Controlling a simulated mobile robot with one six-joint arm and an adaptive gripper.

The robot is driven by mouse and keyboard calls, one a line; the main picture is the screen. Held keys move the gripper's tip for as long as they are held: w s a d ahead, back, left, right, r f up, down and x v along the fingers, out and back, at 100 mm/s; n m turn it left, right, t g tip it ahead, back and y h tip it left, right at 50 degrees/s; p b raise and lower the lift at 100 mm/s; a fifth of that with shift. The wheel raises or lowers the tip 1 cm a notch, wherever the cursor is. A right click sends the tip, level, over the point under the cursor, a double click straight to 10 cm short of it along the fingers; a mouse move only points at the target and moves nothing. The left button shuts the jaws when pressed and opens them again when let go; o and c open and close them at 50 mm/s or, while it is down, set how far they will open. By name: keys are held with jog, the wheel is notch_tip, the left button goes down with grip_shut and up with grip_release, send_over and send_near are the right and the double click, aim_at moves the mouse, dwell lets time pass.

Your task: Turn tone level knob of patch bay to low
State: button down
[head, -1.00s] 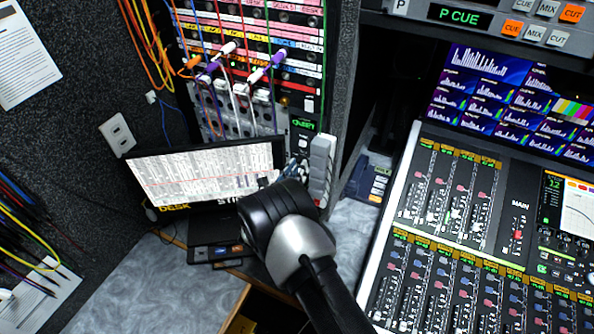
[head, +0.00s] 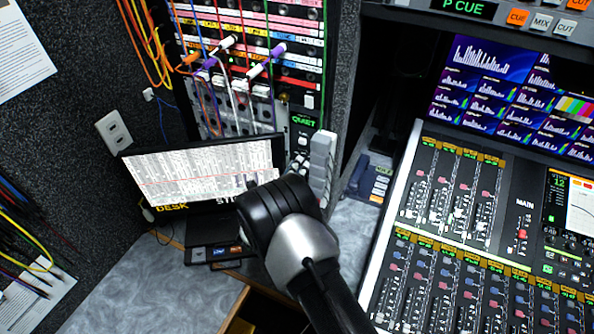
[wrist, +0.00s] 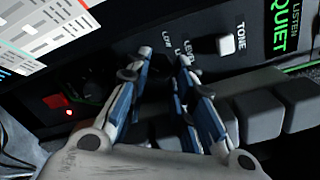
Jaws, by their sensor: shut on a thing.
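The patch bay (head: 240,124) is a tall rack with plugged cables in the head view. At its lower right is a dark panel with a green QUIET display (head: 304,121). In the wrist view, this panel (wrist: 208,20) carries a white TONE button (wrist: 212,44) and the labels LOW and LEVEL. My gripper (wrist: 160,66) has its two blue-and-grey fingers at the panel beside these labels, a small gap apart. It is shut on the tone level knob, which the fingers and shadow mostly hide; its pointer direction cannot be told. In the head view my wrist covers most of the gripper.
A row of grey buttons (wrist: 262,115) lies just right of and below my fingers. A monitor (head: 205,172) stands close to the left of my wrist. The mixing console (head: 450,200) is at the right. Plugged cables hang above the panel.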

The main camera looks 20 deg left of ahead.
jog(key=n, duration=0.9)
jog(key=shift+n, duration=0.5)
jog(key=c, duration=1.7)
grip_release()
jog(key=shift+o, duration=0.2)
jog(key=shift+s, duration=0.15)
jog(key=s, duration=1.1)
jog(key=shift+s+a, duration=0.4)
jog(key=shift+a, duration=0.05)
